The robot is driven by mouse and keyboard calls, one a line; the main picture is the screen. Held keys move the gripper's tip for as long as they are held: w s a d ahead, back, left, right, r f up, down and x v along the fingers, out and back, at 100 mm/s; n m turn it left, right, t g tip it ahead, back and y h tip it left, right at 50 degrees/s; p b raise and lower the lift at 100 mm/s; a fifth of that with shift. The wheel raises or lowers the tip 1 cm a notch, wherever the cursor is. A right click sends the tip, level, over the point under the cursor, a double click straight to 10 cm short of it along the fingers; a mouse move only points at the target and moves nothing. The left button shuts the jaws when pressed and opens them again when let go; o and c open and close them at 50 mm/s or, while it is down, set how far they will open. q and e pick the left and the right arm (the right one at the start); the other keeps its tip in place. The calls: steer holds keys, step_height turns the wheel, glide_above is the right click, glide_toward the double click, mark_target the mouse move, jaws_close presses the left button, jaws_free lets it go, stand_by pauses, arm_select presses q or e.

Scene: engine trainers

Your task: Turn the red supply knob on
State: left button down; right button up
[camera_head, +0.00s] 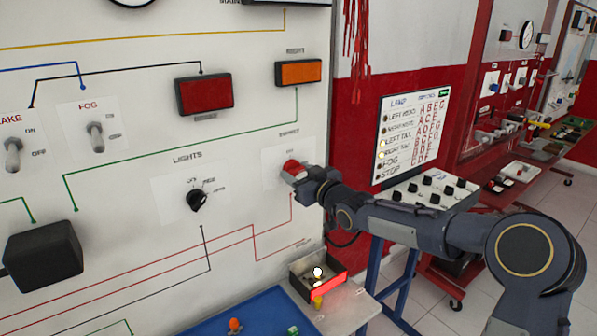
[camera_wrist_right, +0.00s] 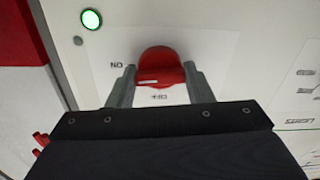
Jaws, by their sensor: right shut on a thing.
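The red supply knob (camera_head: 294,169) is on the white upright panel (camera_head: 240,130), right of the lights switch. In the right wrist view the knob (camera_wrist_right: 160,70) shows between the two fingers, with ON and OFF printed around it. Its white pointer line lies towards the ON label. My right gripper (camera_head: 303,174) is at the knob in the head view, its fingers (camera_wrist_right: 158,82) shut on the knob's sides. A green lamp (camera_wrist_right: 91,19) is lit near the knob in the wrist view. My left gripper is not in view.
The lights switch (camera_head: 197,200), fog toggle (camera_head: 96,136) and a black block (camera_head: 43,256) are on the panel. An open box (camera_head: 318,279) with a lit bulb stands below the knob. A switch console (camera_head: 430,190) is behind my right arm.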

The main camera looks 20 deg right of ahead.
steer(key=shift+f+m, duration=0.1)
steer(key=shift+m, duration=0.5)
steer(key=o, duration=1)
steer(key=shift+s+d, duration=0.25)
steer(key=shift+s, duration=0.2)
steer(key=v, duration=0.6)
steer(key=shift+s+b, duration=0.3)
steer(key=shift+s, duration=0.1)
